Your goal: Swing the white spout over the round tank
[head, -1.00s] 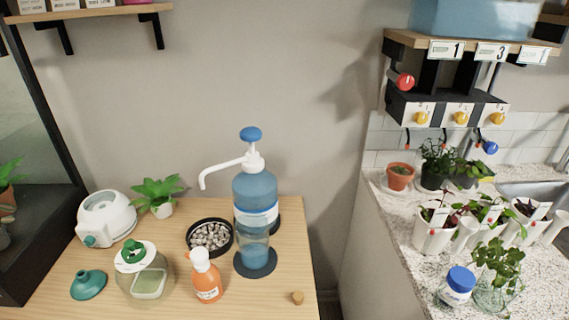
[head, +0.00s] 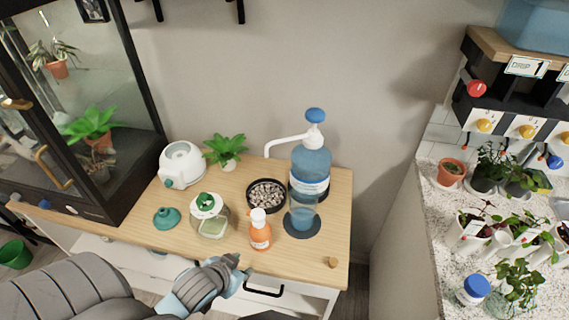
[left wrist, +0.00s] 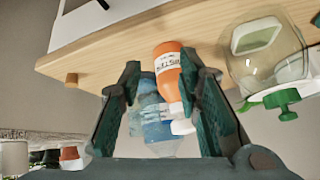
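The white spout (head: 286,141) sticks out to the left from a blue bottle (head: 311,168) with a blue pump knob (head: 314,115). Its bent tip hangs behind the dish of pebbles. A round clear tank (head: 301,216) with blue liquid stands in front of the bottle on a dark round mat; the spout is not over it. My left gripper (head: 240,264) is at the table's front edge, below the orange bottle and apart from the spout. In the left wrist view its fingers (left wrist: 160,72) are apart and empty, with the orange bottle seen beyond them. My right gripper is not in view.
An orange bottle (head: 260,232), a pebble dish (head: 266,184), a green-lidded jar (head: 208,222), a teal funnel (head: 167,217), a white round device (head: 182,163) and a plant (head: 225,147) crowd the wooden table. A cork (head: 332,262) lies front right. A glass cabinet stands left.

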